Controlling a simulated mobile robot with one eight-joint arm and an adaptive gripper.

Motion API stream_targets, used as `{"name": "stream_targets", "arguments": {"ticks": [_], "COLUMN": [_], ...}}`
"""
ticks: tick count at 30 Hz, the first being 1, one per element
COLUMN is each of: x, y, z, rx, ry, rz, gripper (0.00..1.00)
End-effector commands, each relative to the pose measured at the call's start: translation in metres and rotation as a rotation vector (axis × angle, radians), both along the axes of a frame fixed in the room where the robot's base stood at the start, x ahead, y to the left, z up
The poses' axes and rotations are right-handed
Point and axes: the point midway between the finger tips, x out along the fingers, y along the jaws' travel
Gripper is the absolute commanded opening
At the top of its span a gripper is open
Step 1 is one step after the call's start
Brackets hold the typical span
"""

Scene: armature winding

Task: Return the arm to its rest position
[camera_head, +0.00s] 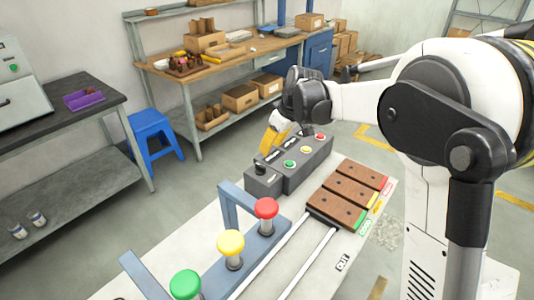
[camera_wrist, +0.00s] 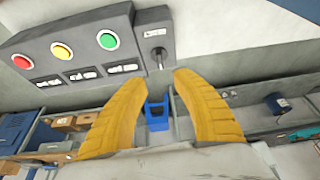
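My gripper (camera_head: 272,146) is at the end of my arm, just beyond the far side of a grey control box (camera_head: 312,158) with green, yellow and red buttons. In the wrist view its two yellow fingers stand apart with nothing between them (camera_wrist: 161,76), so it is open and empty. The box (camera_wrist: 70,47) shows at the upper left there. Its small lever (camera_wrist: 158,55) is just beyond the fingertips; I cannot tell the exact gap. My arm (camera_head: 350,100) reaches from the right, bent, over the far side of the work table.
The white table (camera_head: 210,245) carries a wooden block row (camera_head: 345,195) and a blue rack with red (camera_head: 266,208), yellow (camera_head: 231,242) and green (camera_head: 185,284) knobs. A blue stool (camera_head: 152,128), a dark bench (camera_head: 60,115) and a wooden workbench (camera_head: 215,72) stand beyond, with open floor between.

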Motion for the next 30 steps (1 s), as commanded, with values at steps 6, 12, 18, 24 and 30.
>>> {"name": "stream_targets", "arguments": {"ticks": [6, 12, 18, 24, 30], "x": [-0.001, -0.004, -0.043, -0.111, -0.182], "y": [-0.001, -0.003, -0.019, -0.045, -0.069], "z": [0.003, 0.006, 0.037, 0.072, 0.085], "rx": [0.0, -0.001, -0.004, -0.001, 0.015], "ry": [0.0, -0.001, -0.018, -0.053, -0.096], "rz": [0.0, -0.008, -0.111, -0.283, -0.451], "gripper": [0.33, 0.33, 0.33, 0.33, 0.33]}}
